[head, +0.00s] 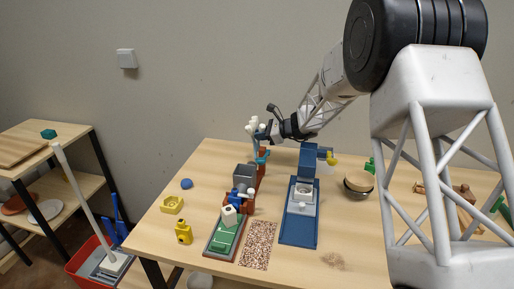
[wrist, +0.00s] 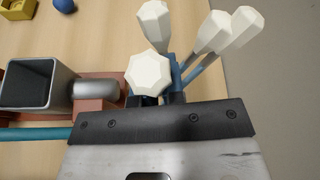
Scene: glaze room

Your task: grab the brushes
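The brushes (head: 254,123) show as a bunch of white, faceted ends above a blue holder (head: 262,157) at the back of the table. In the wrist view several white ends (wrist: 228,32) fan out on blue stems, and one (wrist: 150,75) is right in front of my fingers. My gripper (head: 267,134) reaches in from the right and is at the brushes. In the wrist view the dark fingertips of my gripper (wrist: 157,99) are largely hidden behind the near white end, so their grip on any stem cannot be made out.
A grey square container (wrist: 38,85) stands left of the brushes on a reddish base. A blue stand (head: 300,225) with a grey part is to the right. A yellow block (head: 172,205), a blue ball (head: 187,184) and a speckled mat (head: 258,245) lie nearer. Bare wall is behind.

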